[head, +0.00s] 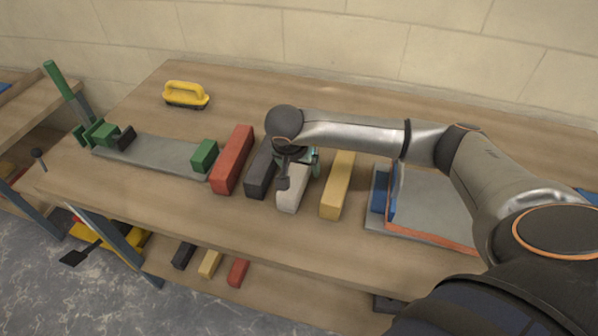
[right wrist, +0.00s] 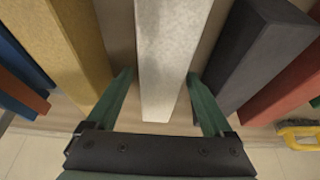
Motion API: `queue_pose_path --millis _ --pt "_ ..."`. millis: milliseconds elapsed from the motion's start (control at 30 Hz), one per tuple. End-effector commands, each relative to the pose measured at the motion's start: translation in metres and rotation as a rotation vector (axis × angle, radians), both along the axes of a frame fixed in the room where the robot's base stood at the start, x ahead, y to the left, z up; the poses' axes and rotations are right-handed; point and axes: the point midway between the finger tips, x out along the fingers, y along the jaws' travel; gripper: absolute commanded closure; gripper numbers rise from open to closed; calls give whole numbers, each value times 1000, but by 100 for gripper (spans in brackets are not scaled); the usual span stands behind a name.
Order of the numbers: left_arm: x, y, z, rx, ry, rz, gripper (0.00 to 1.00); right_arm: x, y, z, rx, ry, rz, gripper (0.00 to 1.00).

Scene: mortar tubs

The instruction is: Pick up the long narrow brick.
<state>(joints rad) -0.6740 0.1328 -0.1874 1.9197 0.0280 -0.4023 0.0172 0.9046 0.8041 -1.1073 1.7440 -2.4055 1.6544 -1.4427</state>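Red (head: 233,158), dark grey (head: 261,172), pale grey-white (head: 292,190) and yellow (head: 338,184) bricks lie side by side on the bench. In the right wrist view, the pale brick (right wrist: 168,50) looks narrower than the yellow (right wrist: 62,40) and dark grey (right wrist: 258,50) ones beside it. My right gripper (head: 297,175) is over the pale brick, hiding part of it. In the right wrist view its green fingers (right wrist: 158,74) are open, one on each side of the pale brick, with gaps showing and no clear contact. My left gripper is not in view.
A grey plate with a green clamp (head: 165,153) lies left of the bricks, and a yellow-handled float (head: 185,95) stands behind. A grey board with blue and orange parts (head: 428,205) is at right. The bench's front strip (head: 210,212) is clear.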

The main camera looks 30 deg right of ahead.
Motion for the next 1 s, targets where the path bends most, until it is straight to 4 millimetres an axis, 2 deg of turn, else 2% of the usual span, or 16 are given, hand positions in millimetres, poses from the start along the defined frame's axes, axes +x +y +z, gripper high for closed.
queue_pose_path --millis 67,733,1000 --pt "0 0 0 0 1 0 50 0 0 0 0 0 0 25" --pt "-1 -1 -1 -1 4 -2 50 0 0 1 0 0 0 100" --pt "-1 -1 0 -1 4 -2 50 0 0 1 0 0 -1 100"
